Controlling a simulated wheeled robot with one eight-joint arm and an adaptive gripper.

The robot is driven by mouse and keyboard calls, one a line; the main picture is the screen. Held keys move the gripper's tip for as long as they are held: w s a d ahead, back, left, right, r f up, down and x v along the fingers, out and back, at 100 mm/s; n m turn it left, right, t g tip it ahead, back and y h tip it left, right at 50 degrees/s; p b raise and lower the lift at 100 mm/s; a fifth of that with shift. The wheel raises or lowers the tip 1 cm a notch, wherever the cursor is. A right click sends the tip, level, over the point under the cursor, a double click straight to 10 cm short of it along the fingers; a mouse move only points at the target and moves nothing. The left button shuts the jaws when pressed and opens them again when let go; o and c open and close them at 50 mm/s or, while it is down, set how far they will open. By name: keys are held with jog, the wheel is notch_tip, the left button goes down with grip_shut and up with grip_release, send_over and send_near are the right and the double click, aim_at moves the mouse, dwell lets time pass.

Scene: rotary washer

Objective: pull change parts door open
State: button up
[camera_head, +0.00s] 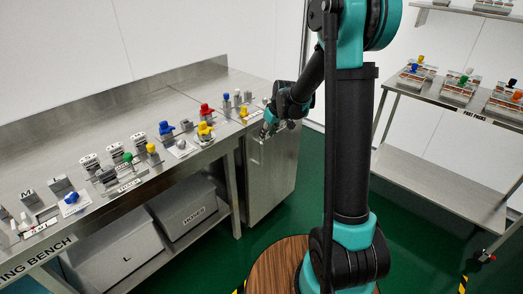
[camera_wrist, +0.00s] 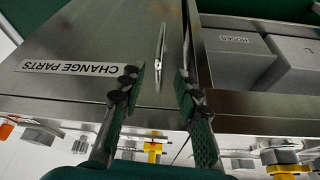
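The change parts door (camera_wrist: 90,40) is a grey metal panel with a white CHANGE PARTS label (camera_wrist: 75,67), which appears upside down in the wrist view. A slim metal bar handle (camera_wrist: 160,55) is on the door near its edge. The steel cabinet (camera_head: 272,172) stands at the right end of the bench in the head view. My gripper (camera_wrist: 158,82) is open, with its two fingers on either side of the handle in the wrist view. I cannot tell whether they touch it. In the head view my gripper (camera_head: 268,128) is at the cabinet's upper front.
The bench (camera_head: 215,150) carries several small parts with coloured knobs. Grey boxes marked L (camera_head: 125,255) and HOSES (camera_head: 190,215) sit on its lower shelf. A metal rack (camera_head: 440,180) stands at the right. Green floor is clear before the cabinet.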

send_over(262, 163)
jog(key=f, duration=1.1)
jog(key=shift+w+a+f, duration=0.1)
jog(key=shift+w+f, duration=0.1)
jog(key=shift+w, duration=0.2)
jog(key=shift+c, duration=0.4)
grip_shut()
